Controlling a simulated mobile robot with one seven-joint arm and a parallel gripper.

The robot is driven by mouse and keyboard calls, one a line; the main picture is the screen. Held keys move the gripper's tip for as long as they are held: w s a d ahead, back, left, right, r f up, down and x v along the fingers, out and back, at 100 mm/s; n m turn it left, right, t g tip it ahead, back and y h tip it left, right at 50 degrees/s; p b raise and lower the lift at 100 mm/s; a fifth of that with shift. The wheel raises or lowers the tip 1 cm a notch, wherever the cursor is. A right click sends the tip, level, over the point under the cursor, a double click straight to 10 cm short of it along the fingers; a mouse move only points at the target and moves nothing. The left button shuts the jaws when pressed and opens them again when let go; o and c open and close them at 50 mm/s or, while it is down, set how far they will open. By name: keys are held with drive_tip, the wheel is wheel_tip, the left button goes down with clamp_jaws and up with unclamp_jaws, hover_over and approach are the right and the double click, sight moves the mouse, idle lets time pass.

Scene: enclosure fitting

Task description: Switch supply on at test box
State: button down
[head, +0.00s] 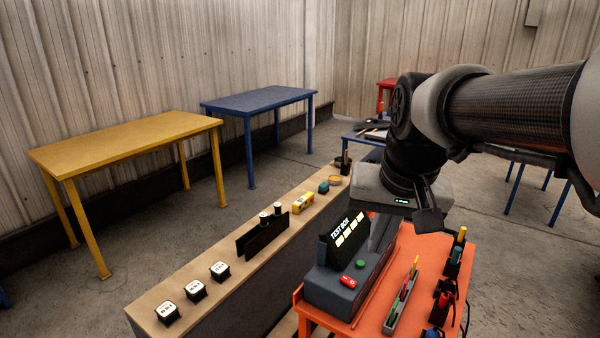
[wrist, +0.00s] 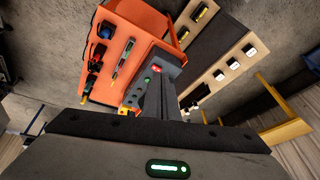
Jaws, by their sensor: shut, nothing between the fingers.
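The grey test box (head: 330,287) sits on the orange table, its "TEST BOX" sign panel (head: 350,232) upright at the back with pale yellow labels. A red switch (head: 347,281) and a green round button (head: 360,264) are on its top. In the wrist view the red switch (wrist: 156,69) and green button (wrist: 147,80) show beyond my gripper. My gripper (head: 431,222) is shut and empty, above and to the right of the box, apart from the switch. Whether the switch is on or off I cannot tell.
The orange table (head: 376,321) also holds a grey tray (head: 398,312) of coloured tools and several dark holders at its right. A long wooden bench (head: 235,277) with several small boxes runs along the left. Yellow (head: 125,142) and blue (head: 262,99) tables stand behind.

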drive_tip(key=w+d+f+m+g+b, duration=0.1)
drive_tip(key=w+f, duration=0.3)
drive_tip(key=w, duration=0.2)
drive_tip(key=w+d+f+m+g+b, duration=0.1)
drive_tip(key=w+f+m, duration=0.15)
drive_tip(key=w, duration=0.45)
drive_tip(key=m+y+b, duration=0.1)
drive_tip(key=y+b, duration=0.1)
approach(346, 277)
drive_tip(key=shift+g, duration=0.4)
drive_tip(key=x, duration=0.6)
drive_tip(key=shift+w+a+f, duration=0.1)
drive_tip(key=shift+w+f, duration=0.1)
drive_tip(key=shift+w, duration=0.1)
drive_tip(key=shift+a+h, duration=0.1)
drive_tip(key=shift+h, duration=0.2)
